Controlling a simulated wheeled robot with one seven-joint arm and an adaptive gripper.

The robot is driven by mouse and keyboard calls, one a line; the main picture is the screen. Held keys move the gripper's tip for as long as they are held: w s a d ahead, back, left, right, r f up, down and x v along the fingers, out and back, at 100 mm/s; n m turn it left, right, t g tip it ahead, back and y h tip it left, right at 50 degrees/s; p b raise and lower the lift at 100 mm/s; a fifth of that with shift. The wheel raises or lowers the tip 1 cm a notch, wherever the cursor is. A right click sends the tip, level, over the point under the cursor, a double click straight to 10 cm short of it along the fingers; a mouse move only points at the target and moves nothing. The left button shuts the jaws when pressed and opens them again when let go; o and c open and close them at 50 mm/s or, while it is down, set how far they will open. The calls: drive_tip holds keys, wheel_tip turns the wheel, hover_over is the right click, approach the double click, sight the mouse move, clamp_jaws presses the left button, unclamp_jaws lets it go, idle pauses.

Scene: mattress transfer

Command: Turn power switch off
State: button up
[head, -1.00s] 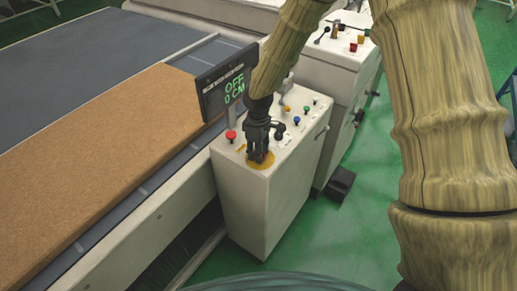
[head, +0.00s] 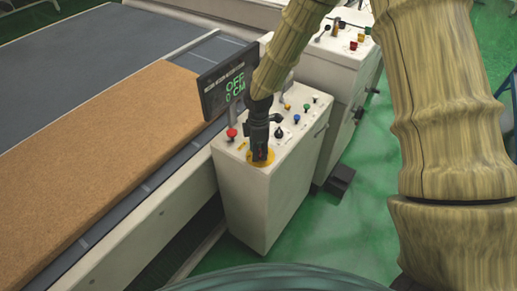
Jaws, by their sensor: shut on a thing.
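My gripper (head: 260,158) points down at the top of the white control box (head: 258,202). It is shut on the power switch, at the yellow round plate (head: 268,162) near the box's front corner. The switch itself is mostly hidden by my fingers. A dark display (head: 226,82) above the box reads "OFF" and "0 CM" in green.
A red button (head: 231,133) is close to the left of my gripper. A black knob (head: 279,132) and blue, yellow and green buttons lie behind it. A brown mattress (head: 110,150) rests on the grey conveyor to the left.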

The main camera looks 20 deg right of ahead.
drive_tip(key=shift+r, duration=0.1)
idle(0.3)
drive_tip(key=o, duration=1)
drive_tip(key=shift+c, duration=0.2)
wheel_tip(320, 180, up, 12)
